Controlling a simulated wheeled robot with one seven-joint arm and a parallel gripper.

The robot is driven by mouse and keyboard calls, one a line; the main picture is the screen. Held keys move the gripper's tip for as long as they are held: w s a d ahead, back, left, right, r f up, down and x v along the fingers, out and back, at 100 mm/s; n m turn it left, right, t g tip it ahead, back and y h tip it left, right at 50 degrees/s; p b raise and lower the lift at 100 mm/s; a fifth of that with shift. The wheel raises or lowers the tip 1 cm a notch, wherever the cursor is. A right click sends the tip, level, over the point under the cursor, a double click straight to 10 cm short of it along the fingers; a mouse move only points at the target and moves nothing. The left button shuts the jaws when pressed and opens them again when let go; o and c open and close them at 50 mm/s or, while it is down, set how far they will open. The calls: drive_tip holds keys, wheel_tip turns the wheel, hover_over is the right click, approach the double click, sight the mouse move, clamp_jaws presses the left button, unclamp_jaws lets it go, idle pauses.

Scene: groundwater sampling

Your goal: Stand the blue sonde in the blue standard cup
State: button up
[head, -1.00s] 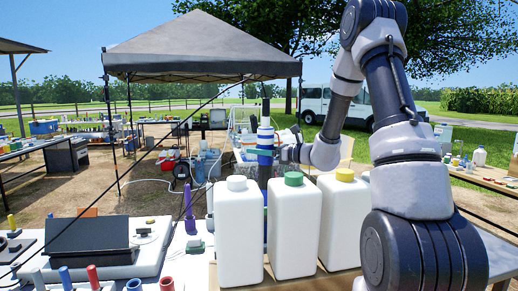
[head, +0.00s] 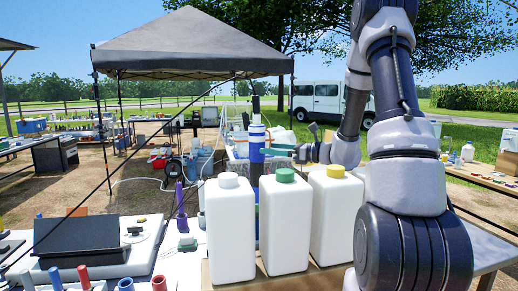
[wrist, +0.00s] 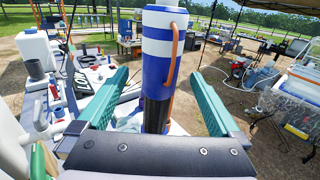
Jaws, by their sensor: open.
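The blue sonde (head: 257,143), a tall cylinder with white bands, stands upright behind the white bottles. The wrist view shows the sonde (wrist: 158,70) with an orange handle and a dark lower part. My gripper (wrist: 160,72) is open, its teal fingers on either side of the sonde with gaps at both sides. In the head view my gripper (head: 280,152) is just right of the sonde. The bottles hide the sonde's base in the head view, and my palm hides it in the wrist view. I cannot tell whether it stands in the blue standard cup.
Jugs with white (head: 230,230), green (head: 288,225) and yellow (head: 335,220) caps stand close in front of the sonde. A dark panel (head: 78,243) and small blue and red items occupy the left of the table. A purple tool (head: 181,200) stands left of the jugs.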

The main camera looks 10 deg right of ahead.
drive_tip(key=shift+v, duration=1.65)
